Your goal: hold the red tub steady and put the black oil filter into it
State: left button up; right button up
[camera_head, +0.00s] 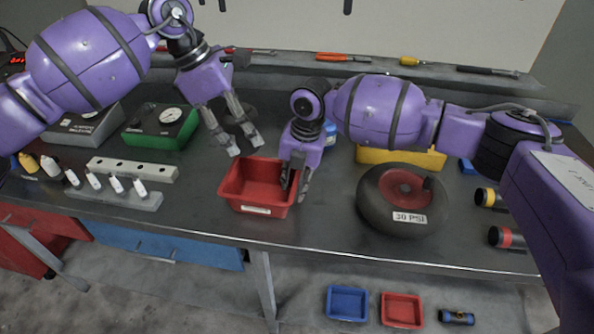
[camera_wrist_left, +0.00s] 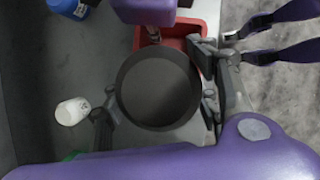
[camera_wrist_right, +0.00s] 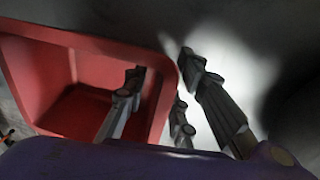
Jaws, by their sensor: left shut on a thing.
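The red tub (camera_head: 253,199) stands upright on the bench near its front edge; it also shows in the left wrist view (camera_wrist_left: 184,27) and right wrist view (camera_wrist_right: 68,105). My left gripper (camera_head: 246,143) is shut on the round black oil filter (camera_wrist_left: 160,88), behind and above the tub, apart from it. In the head view the fingers partly hide the filter. My right gripper (camera_head: 294,185) points down at the tub's right wall, one finger inside and others outside (camera_wrist_right: 165,92). I cannot tell whether its fingers press on the wall.
A green gauge box (camera_head: 160,128), a holed grey block (camera_head: 133,170) and small white bottles are at left. Blue (camera_head: 347,304) and red (camera_head: 401,310) bins lie below the bench.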

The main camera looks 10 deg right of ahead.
jog(key=shift+f, duration=0.2)
grip_shut()
pick_arm(q)
jog(key=n, duration=0.1)
jog(key=n+t, duration=0.1)
jog(key=n, duration=0.1)
jog(key=shift+a+f, duration=0.2)
jog(key=shift+f, duration=0.05)
pick_arm(e)
jog(key=shift+f, duration=0.1)
pick_arm(q)
notch_tip(320, 180, down, 10)
jog(key=shift+r, duration=0.15)
pick_arm(e)
jog(key=shift+d+f, duration=0.1)
